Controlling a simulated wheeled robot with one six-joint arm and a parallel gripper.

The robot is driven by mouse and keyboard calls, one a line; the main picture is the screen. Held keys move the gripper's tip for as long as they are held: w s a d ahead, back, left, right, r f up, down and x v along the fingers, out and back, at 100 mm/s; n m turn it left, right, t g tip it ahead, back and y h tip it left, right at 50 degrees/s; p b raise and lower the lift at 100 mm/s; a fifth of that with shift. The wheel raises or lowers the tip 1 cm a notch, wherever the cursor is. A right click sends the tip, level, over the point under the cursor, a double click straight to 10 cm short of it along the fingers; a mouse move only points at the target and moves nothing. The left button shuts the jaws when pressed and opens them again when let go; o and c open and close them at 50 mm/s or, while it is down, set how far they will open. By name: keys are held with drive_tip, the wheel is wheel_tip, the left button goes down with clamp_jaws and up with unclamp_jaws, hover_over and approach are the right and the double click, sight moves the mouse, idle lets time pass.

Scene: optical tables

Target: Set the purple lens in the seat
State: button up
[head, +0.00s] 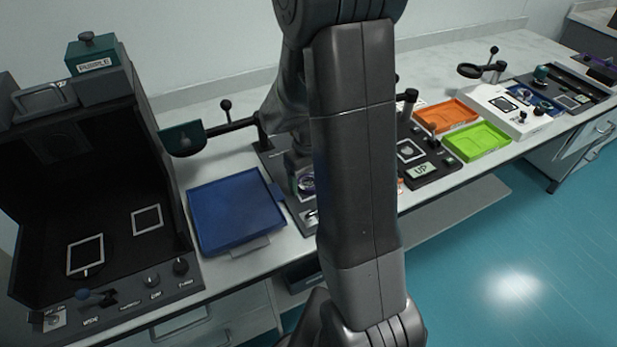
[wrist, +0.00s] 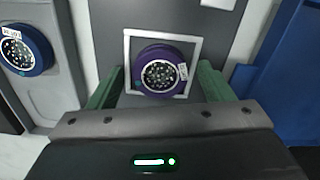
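The purple lens (wrist: 160,72) shows in the wrist view as a round disc with a dotted clear centre and a small white tag on its right side. It lies within a white square outline (wrist: 128,45) on a dark grey surface. My gripper (wrist: 160,76) is open, with one green finger on each side of the lens and a gap on both sides. I cannot tell which part is the seat.
A blue-rimmed lens (wrist: 27,50) with a white tag sits at the left in the wrist view. A blue tray (head: 236,212) lies left of my arm. A dark open box (head: 100,190) stands farther left. Orange (head: 446,115) and green trays (head: 477,141) lie right.

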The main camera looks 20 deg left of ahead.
sight(308, 182)
wheel_tip(308, 182, up, 12)
drive_tip(key=p, duration=0.1)
drive_tip(key=shift+r, duration=0.2)
idle(0.4)
idle(1.0)
